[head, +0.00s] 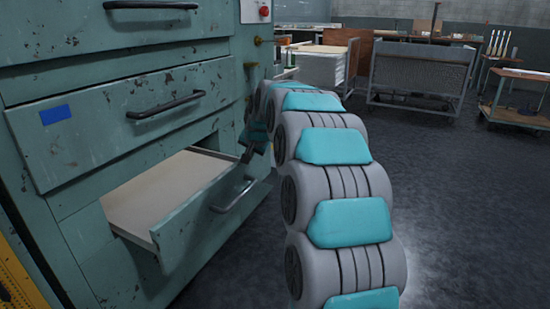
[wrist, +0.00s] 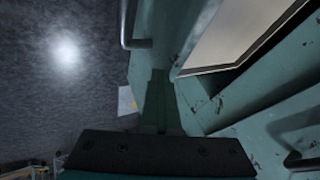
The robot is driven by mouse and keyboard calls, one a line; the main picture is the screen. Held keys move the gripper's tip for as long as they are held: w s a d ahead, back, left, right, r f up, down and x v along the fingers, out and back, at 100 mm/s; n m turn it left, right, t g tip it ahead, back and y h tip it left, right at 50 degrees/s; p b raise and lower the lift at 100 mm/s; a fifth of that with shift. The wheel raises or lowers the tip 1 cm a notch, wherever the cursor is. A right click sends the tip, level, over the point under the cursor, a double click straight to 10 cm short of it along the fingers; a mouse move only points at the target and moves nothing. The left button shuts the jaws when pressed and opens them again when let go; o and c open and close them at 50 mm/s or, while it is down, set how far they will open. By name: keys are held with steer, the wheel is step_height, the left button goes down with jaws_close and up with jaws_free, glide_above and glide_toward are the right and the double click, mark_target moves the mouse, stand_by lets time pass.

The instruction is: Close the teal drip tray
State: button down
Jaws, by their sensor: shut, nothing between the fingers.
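The teal drip tray (head: 200,212) is a low, worn drawer that stands pulled out of the teal cabinet, with a pale flat inside. Its dark bar handle (head: 234,196) is on the front panel. In the wrist view the tray's pale inside (wrist: 240,35) is at the upper right and its handle (wrist: 128,28) at the top. My gripper (head: 247,152) is at the far end of the tray's front, partly hidden by my arm. In the wrist view my gripper (wrist: 160,78) is shut and empty, pointing at the tray's front corner. I cannot tell whether it touches.
Two closed drawers with bar handles (head: 166,104) are above the tray; one has a blue label (head: 56,114). A yellow item (head: 18,280) is at the lower left. Carts (head: 422,75) and a bench (head: 517,100) stand at the back. The dark floor (head: 450,200) at right is clear.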

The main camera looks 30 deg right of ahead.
steer(key=w+a+p, duration=0.6)
steer(key=w+a, duration=0.7)
steer(key=w, duration=0.3)
steer(key=shift+w+p, duration=0.3)
steer(key=shift+w, duration=0.05)
steer(key=shift+w+a+r, duration=0.1)
steer(key=shift+r, duration=0.1)
steer(key=s+d+r+b, duration=0.2)
steer(key=s+d+r, duration=0.1)
steer(key=s+r, duration=0.6)
steer(key=s+a+f+n+g, duration=0.1)
steer(key=s+f+n+g, duration=0.2)
steer(key=s, duration=1.8)
steer(key=s+a+f+n+g, duration=0.1)
steer(key=s+f+n+g, duration=0.2)
steer(key=s, duration=1.8)
steer(key=s+a+f+n+g, duration=0.1)
steer(key=s+f+n+g, duration=0.2)
steer(key=s+f, duration=0.5)
steer(key=s, duration=1.3)
steer(key=shift+s+a, duration=0.2)
steer(key=shift+a, duration=0.1)
